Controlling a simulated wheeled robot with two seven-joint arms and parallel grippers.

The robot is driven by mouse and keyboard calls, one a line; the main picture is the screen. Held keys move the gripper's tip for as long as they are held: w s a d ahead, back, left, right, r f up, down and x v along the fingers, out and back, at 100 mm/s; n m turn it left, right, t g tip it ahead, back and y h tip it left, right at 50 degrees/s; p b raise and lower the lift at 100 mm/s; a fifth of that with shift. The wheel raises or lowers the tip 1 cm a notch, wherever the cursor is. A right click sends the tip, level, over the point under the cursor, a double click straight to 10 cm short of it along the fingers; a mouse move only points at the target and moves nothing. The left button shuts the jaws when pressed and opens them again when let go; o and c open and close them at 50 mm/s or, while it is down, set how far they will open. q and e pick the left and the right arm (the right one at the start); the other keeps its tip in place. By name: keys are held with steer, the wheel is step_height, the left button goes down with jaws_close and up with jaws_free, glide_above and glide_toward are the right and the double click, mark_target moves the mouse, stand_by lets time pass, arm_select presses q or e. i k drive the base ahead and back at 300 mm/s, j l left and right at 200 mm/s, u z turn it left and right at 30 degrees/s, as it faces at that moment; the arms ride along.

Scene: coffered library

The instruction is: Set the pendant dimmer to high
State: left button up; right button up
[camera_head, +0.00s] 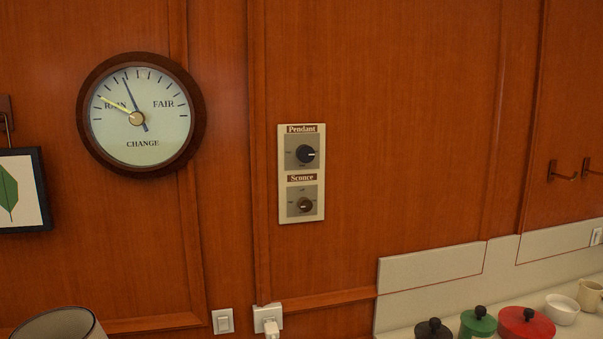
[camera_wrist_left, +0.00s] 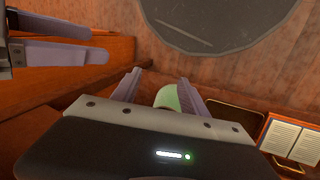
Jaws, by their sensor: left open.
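The pendant dimmer (camera_head: 306,154) is a black round knob on a grey square, under the label "Pendant", on a pale wall plate (camera_head: 284,178). Its light mark points right; the small words around it are too small to read. Neither gripper shows in the head view, and the dimmer does not show in the wrist view. Part of another gripper, seemingly my right (camera_wrist_left: 88,43), shows at the wrist view's upper left; its opening is unclear.
A round dial (camera_head: 160,95) hangs left of the plate. A light switch (camera_head: 223,321) and a socket with a plug (camera_head: 268,318) are below. Lidded pots (camera_head: 525,324) stand at lower right, hooks (camera_head: 563,172) above. A pale green object (camera_wrist_left: 167,98) shows beyond my left fingers.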

mark_target(304, 153)
steer(key=k+j+z, duration=0.1)
steer(key=j+z, duration=0.2)
steer(key=z, duration=0.15)
steer(key=k+j+z, duration=0.15)
steer(key=z, duration=0.3)
steer(key=k+j+z, duration=0.2)
steer(key=z, duration=0.25)
